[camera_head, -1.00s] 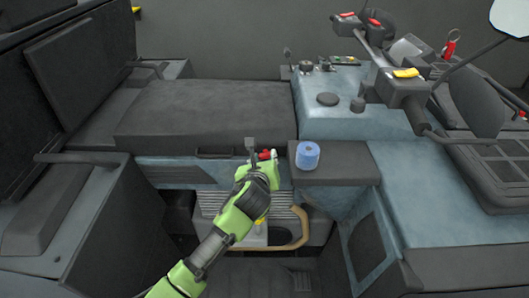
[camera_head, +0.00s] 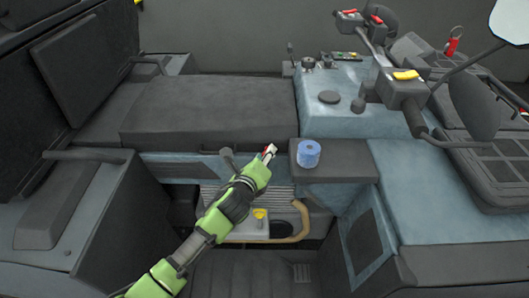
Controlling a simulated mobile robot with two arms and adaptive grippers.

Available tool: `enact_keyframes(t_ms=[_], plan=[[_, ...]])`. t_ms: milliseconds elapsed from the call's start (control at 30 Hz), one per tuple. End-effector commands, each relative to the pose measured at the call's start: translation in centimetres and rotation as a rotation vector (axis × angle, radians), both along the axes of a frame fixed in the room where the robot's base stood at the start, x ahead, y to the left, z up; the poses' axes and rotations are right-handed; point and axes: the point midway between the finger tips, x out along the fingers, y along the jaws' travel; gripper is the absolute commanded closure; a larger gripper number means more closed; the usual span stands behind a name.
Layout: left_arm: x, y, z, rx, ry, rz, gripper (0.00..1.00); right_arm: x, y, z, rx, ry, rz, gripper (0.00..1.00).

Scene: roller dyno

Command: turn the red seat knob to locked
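The red seat knob (camera_head: 266,151) shows only as a small patch of red at the front edge of the dark seat, left of the blue roll. My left gripper (camera_head: 269,153) reaches it from below on a green arm. A pale, narrow piece at the gripper's end lies right beside the red patch. The gripper's body hides most of the knob, so its setting and any contact are unclear. I cannot tell whether the fingers are open or closed. My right gripper is not in view.
A blue roll (camera_head: 308,153) stands on a dark ledge (camera_head: 345,165) just right of the gripper. A dark upright piece (camera_head: 228,158) shows left of it. A tan curved handle (camera_head: 304,222) and a yellow knob (camera_head: 260,213) lie below. The seat cushion (camera_head: 190,110) is clear.

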Motion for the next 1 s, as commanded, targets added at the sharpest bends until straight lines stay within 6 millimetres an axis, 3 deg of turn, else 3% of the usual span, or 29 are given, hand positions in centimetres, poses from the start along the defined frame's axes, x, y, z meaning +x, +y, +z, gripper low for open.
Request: enact_keyframes(t_ms=[367, 400, 433, 800, 1000], plan=[[0.0, -0.1, 0.1, -0.005, -0.002, -0.001, 1.0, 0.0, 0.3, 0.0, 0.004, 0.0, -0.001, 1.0], [0.0, -0.1, 0.1, -0.005, -0.002, -0.001, 0.6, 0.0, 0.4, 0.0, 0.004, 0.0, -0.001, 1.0], [0.0, -0.1, 0.1, -0.005, -0.002, -0.001, 0.53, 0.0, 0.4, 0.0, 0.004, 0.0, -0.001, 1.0], [-0.1, 0.0, 0.1, -0.004, -0.002, 0.0, 0.53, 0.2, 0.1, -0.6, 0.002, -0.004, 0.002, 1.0], [-1.6, 0.5, 0.4, -0.003, -0.001, -0.001, 0.53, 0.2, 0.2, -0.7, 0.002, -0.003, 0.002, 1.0]])
